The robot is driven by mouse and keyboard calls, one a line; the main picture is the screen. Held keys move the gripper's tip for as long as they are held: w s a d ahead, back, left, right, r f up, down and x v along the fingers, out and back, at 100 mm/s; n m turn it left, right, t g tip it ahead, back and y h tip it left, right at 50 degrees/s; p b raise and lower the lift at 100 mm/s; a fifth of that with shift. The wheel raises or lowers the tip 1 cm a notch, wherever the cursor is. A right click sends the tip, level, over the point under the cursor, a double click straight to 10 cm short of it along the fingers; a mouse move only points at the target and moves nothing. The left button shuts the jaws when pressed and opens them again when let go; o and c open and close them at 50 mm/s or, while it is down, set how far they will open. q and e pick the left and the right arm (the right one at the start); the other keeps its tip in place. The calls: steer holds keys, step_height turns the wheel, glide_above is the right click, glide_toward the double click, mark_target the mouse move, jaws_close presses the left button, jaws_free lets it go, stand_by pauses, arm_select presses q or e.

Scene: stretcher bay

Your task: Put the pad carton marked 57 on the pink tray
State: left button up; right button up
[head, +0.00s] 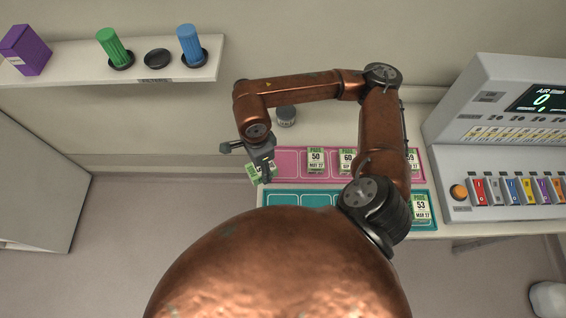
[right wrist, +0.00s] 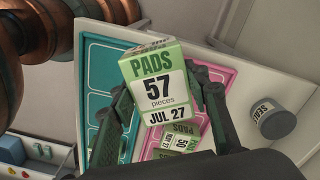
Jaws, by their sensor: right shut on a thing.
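The pad carton marked 57 (right wrist: 158,88) is white and green with "JUL 27" on its front. My right gripper (head: 264,172) is shut on it, with a dark finger on each side in the right wrist view. In the head view the carton (head: 253,174) shows tilted, partly covered by the gripper, near the left end of the pink tray (head: 289,163). I cannot tell its height over the tray. The pink tray also shows behind the carton in the right wrist view (right wrist: 222,74). My left gripper is not in view.
Cartons marked 50 (head: 316,160) and 60 (head: 347,160) stand on the pink tray, with another partly behind my arm. A teal tray (head: 284,199) lies in front, with a carton marked 53 (head: 421,208) at its right. A grey jar (head: 286,116) stands behind.

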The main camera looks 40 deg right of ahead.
steer(key=m, duration=0.1)
steer(key=s+m, duration=0.1)
steer(key=m, duration=0.2)
steer(key=shift+s+d+r+m, duration=0.1)
steer(key=shift+s+r+m, duration=0.15)
steer(key=shift+s+m, duration=0.15)
steer(key=s+m+p, duration=0.1)
steer(key=s+m, duration=0.1)
steer(key=m, duration=0.5)
steer(key=m+p, duration=0.4)
steer(key=m, duration=0.8)
glide_above(283, 164)
steer(key=f, duration=0.7)
steer(key=shift+s+a+f, duration=0.15)
steer(key=shift+s+a, duration=0.15)
steer(key=shift+w+d+f, duration=0.2)
steer(key=shift+f, duration=0.55)
step_height(283, 164, down, 3)
steer(key=shift+w+d+r+p, duration=0.1)
steer(key=shift+r+p, duration=0.1)
steer(key=shift+p, duration=0.25)
